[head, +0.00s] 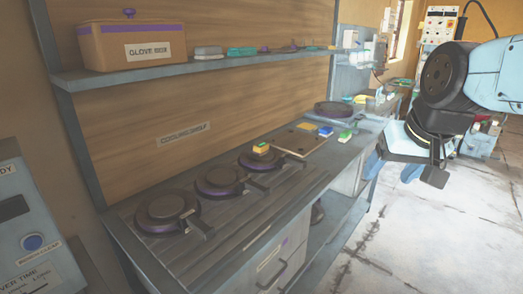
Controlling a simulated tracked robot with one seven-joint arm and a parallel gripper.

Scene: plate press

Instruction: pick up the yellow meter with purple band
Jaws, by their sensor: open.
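Several small blocks lie on the bench, too small to make out a purple band on any of them. A yellow one (304,127) lies by the flat brown board, left of a blue one (325,131) and a green one (345,136). An orange-yellow block with some green (261,148) sits on the farthest of three round dark plates. I cannot tell which is the yellow meter with purple band. My gripper (437,162) hangs open at the right, over the floor, apart from the bench and blocks.
Three dark round plates with handles (167,210) stand along the bench (230,240). A shelf (200,68) above holds a glove box (130,45) and small items. Another dark round plate (334,108) stands farther back. The floor (420,240) at right is open.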

